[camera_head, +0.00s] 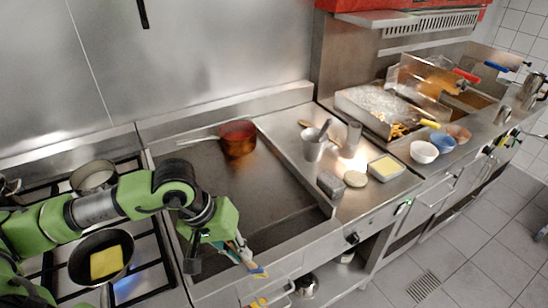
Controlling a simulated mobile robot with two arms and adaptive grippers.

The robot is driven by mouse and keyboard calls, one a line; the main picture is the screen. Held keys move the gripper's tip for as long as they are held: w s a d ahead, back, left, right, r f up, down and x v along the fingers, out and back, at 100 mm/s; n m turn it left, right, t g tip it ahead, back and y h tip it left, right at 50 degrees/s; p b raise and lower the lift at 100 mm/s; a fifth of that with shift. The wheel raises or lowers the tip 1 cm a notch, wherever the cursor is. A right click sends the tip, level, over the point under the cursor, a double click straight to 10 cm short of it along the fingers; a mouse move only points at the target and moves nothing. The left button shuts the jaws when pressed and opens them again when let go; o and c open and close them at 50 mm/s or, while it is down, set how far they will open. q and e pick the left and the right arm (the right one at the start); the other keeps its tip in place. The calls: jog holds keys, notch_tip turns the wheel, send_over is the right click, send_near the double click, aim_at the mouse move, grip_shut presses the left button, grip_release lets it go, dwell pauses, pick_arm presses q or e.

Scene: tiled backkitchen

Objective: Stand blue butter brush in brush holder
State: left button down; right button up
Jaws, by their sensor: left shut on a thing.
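My left gripper (226,241) is low over the front edge of the flat griddle. It is shut on the blue butter brush (243,257), which slants down to the right and ends in a blue and yellow tip. Part of the brush is hidden by the gripper. A steel cup (313,148) with dark handles sticking out stands on the steel counter right of the griddle. A narrower steel cylinder (353,138) stands beside it. I cannot tell for sure which of the two is the brush holder. Both are apart from the gripper, up and to the right. My right gripper is out of view.
A copper pot (238,138) stands at the griddle's back. A grey block (330,185), a pale round item (355,179) and a butter tray (399,168) lie near the counter front. A pan (78,270) with a yellow slab sits on the left burners. The griddle's middle is clear.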

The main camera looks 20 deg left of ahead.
pick_arm(q)
jog(key=s+d+f+m+g, duration=0.1)
jog(key=s+d+f+m, duration=0.2)
jog(key=f, duration=0.4)
jog(key=s+d, duration=0.1)
jog(key=s, duration=0.1)
jog(key=shift+s+f+m+h, duration=0.15)
jog(key=shift+s+m+h, duration=0.15)
jog(key=shift+s+m, duration=0.1)
